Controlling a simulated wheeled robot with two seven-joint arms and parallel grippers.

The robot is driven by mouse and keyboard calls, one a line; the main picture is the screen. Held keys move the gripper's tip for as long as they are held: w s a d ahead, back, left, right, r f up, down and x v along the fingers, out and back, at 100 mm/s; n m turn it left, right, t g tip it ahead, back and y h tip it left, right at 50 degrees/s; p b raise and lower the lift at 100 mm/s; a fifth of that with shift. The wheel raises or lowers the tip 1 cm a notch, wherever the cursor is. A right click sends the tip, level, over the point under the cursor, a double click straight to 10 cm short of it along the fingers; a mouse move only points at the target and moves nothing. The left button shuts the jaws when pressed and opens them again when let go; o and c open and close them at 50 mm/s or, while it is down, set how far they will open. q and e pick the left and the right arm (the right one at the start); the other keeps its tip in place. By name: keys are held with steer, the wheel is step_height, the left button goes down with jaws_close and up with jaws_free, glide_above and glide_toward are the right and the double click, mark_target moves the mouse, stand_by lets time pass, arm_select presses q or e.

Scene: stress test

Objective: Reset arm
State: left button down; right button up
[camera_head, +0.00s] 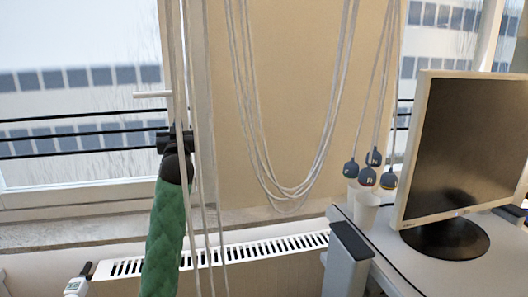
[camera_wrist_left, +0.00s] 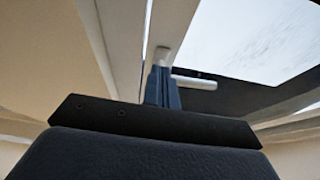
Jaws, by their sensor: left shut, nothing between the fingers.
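My left arm, in a green quilted sleeve, rises from the bottom of the head view. It ends in a black wrist and my left gripper (camera_head: 167,130), in front of the window frame and partly behind hanging cords. In the left wrist view the dark fingers (camera_wrist_left: 161,72) are together and empty, pointing up. A white window handle (camera_head: 153,95) shows just above the gripper in the head view. The handle also shows beside the fingers in the wrist view (camera_wrist_left: 194,80); I cannot tell whether they touch. My right gripper is not in view.
Loose pale cords (camera_head: 262,165) hang before a beige blind (camera_head: 300,100). A white radiator (camera_head: 265,248) runs below the sill. At the right a monitor (camera_head: 465,140) stands on a desk (camera_head: 400,265), near several hanging knobs (camera_head: 367,177) and a white cup (camera_head: 363,207).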

arm_select(q)
steer(key=s+f+m+g+h, duration=0.1)
steer(key=s+f+g, duration=0.2)
steer(key=s+f, duration=0.75)
steer(key=s+d+f+g+h, duration=0.1)
steer(key=s+f+g, duration=0.2)
steer(key=f, duration=1.4)
steer(key=s+f+m+g+h, duration=0.1)
steer(key=s+f+g, duration=0.35)
steer(key=f, duration=0.85)
steer(key=s+d+f+m+g+h, duration=0.1)
steer(key=s+f+g, duration=0.35)
steer(key=s, duration=0.75)
steer(key=s+d+f+m+g+h, duration=0.1)
steer(key=s+f, duration=0.7)
steer(key=s, duration=0.5)
steer(key=s+d+f+m+g+h, duration=0.1)
steer(key=s+d+f+g, duration=0.15)
steer(key=s+f, duration=0.85)
steer(key=f, duration=1)
steer(key=s+d+f+g, duration=0.1)
steer(key=s+f, duration=0.2)
steer(key=f, duration=0.9)
steer(key=s+d+f+g, duration=0.1)
steer(key=s+f, duration=0.2)
steer(key=f, duration=1)
steer(key=shift+s+d, duration=0.2)
steer(key=shift+d, duration=0.05)
